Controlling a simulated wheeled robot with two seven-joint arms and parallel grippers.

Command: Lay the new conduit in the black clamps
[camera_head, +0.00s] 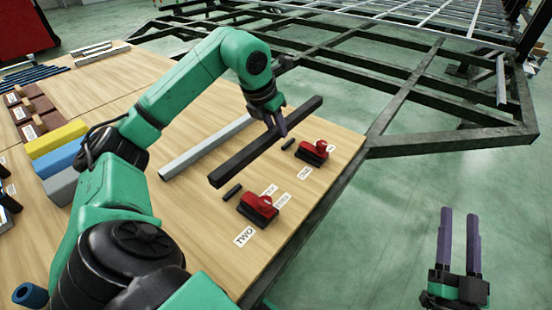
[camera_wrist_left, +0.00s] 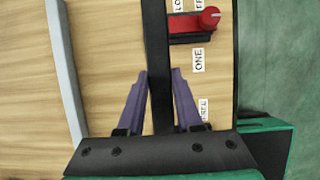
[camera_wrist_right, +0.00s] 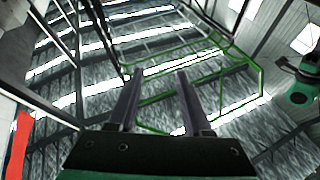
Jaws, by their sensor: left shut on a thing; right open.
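A long black square bar (camera_head: 245,160) runs slantwise over the wooden table, beside two red-topped clamps with black bases. My left gripper (camera_head: 277,122) is shut on this bar near its far half; the bar also shows between the fingers in the left wrist view (camera_wrist_left: 156,45). I cannot tell whether it touches the table. The far clamp (camera_head: 313,150) is near a label ONE (camera_wrist_left: 198,59); the near clamp (camera_head: 258,208) is near a label TWO (camera_head: 244,237). A short black rod lies beside each clamp. My right gripper (camera_head: 459,212) is open and empty, right of the table.
A light grey bar (camera_head: 205,147) lies left of the black bar. Yellow (camera_head: 57,139), blue and grey blocks lie further left, with brown blocks (camera_head: 38,105) behind. A dark steel trailer frame (camera_head: 450,139) stands beyond the table.

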